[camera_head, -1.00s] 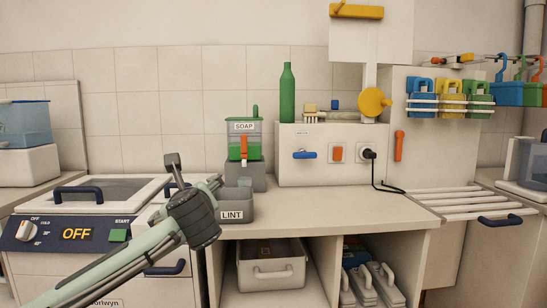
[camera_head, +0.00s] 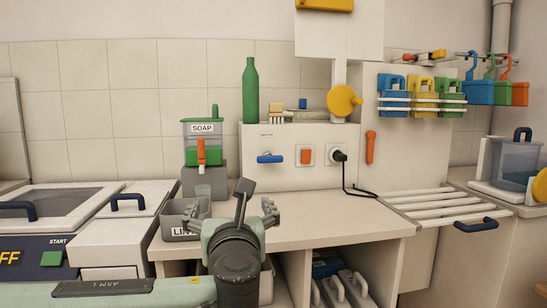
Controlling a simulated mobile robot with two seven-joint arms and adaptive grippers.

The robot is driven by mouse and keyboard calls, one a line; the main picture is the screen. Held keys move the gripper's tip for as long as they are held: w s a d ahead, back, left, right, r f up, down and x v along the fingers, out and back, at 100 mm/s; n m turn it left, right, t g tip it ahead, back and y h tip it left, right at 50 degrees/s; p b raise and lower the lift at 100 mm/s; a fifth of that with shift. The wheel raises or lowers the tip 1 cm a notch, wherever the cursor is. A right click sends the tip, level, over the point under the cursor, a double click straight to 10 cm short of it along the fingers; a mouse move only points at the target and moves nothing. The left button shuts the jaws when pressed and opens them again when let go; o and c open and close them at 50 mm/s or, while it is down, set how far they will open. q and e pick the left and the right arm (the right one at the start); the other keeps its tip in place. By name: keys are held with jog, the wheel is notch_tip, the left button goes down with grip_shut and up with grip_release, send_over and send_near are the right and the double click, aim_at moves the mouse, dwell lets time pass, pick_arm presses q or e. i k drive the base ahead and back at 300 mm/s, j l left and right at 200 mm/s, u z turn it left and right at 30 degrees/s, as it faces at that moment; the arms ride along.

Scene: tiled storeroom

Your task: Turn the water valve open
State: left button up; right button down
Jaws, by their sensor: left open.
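A blue lever handle (camera_head: 270,158), which looks like the water valve, sits on the front of the white panel box (camera_head: 310,178) on the counter. My left gripper (camera_head: 243,200) is open and empty, in front of the counter. In the picture it is below and slightly left of the blue handle, apart from it. My right gripper is not in view.
A grey LINT bin (camera_head: 172,228) and a SOAP dispenser (camera_head: 203,146) stand left of the handle. A green bottle (camera_head: 250,92) stands above. The counter (camera_head: 330,219) is clear at right.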

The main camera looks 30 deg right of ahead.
aim_at(264, 159)
jog(key=i+l, duration=0.9)
jog(key=l, duration=0.2)
